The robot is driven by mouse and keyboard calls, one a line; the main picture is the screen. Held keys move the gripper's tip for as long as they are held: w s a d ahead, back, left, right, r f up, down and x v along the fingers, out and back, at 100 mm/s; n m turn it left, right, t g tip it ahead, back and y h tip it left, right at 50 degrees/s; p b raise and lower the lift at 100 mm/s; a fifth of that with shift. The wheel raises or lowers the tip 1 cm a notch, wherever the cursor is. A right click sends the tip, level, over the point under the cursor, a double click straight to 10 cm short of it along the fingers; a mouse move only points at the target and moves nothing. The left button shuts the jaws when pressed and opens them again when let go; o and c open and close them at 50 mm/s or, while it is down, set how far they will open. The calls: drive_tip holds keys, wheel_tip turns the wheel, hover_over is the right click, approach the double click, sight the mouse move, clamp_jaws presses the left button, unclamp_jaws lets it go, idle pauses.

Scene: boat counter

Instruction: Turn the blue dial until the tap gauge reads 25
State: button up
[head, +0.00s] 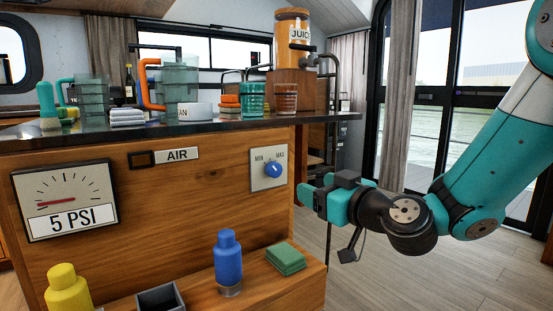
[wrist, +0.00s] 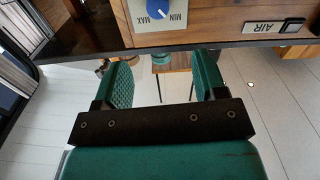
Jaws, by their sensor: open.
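The blue dial (head: 273,170) sits on a pale plate (head: 257,183) marked MIN and MAX, on the counter's wooden front. The gauge (head: 66,190), at the left of the same front, shows 5 PSI, with its red needle pointing left. My gripper (head: 311,193) is open and empty, to the right of the dial and apart from it. In the wrist view the dial (wrist: 163,5) is cut off at the top edge and the plate appears upside down. It lies beyond the two spread fingers of my gripper (wrist: 163,72). The gauge is outside the wrist view.
A switch labelled AIR (head: 177,155) sits between gauge and dial. A lower ledge holds a blue bottle (head: 229,258), a yellow bottle (head: 68,292), a dark box (head: 160,299) and green cloths (head: 286,258). The countertop (head: 335,117) overhangs above. Open floor lies to the right.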

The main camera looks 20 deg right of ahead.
sight(277, 170)
drive_tip(key=p+x, duration=0.8)
drive_tip(key=x, duration=0.6)
drive_tip(key=shift+d+p, duration=0.1)
drive_tip(key=shift+p, duration=0.2)
drive_tip(key=shift+w, duration=0.6)
drive_tip(key=shift+f, duration=0.1)
drive_tip(key=c, duration=0.9)
